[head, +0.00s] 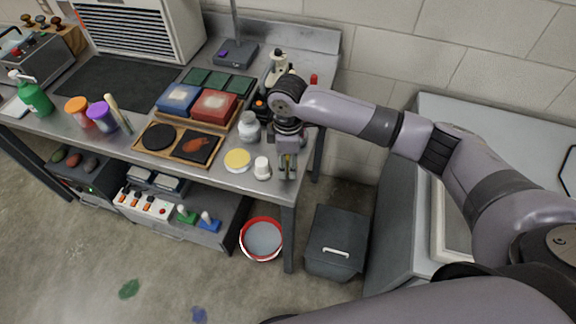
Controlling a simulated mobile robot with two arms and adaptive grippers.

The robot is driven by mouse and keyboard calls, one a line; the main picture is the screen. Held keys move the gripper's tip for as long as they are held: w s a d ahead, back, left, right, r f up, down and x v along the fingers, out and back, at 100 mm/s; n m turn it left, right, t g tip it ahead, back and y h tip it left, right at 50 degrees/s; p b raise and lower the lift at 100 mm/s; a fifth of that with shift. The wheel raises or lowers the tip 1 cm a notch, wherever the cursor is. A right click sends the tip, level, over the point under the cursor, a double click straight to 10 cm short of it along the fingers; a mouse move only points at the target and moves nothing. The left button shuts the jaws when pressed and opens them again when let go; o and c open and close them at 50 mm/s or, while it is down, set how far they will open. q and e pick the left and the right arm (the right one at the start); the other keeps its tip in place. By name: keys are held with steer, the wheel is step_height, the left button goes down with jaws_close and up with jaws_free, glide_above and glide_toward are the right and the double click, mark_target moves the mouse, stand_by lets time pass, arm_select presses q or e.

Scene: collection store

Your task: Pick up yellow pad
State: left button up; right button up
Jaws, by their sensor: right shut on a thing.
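My right gripper (288,170) points down over the front right corner of the steel bench (262,187). It is shut on a small yellowish thing (288,160), mostly hidden between the fingers; I cannot tell for sure that it is the yellow pad. A round yellow disc with a pale rim (237,160) lies on the bench to the left of the gripper, apart from it. My left gripper is not in view.
A white-capped small jar (262,168) stands close left of the gripper, with a glass jar (248,127) behind. A wooden tray (178,158) and blue and red boxes (214,105) lie further left. A red-rimmed bucket (262,239) and grey bin (336,242) stand below.

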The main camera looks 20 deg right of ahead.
step_height(320, 180, up, 18)
steer(key=b, duration=0.2)
steer(key=shift+f, duration=0.15)
steer(key=o, duration=0.5)
steer(key=shift+f, duration=0.1)
steer(key=c, duration=0.5)
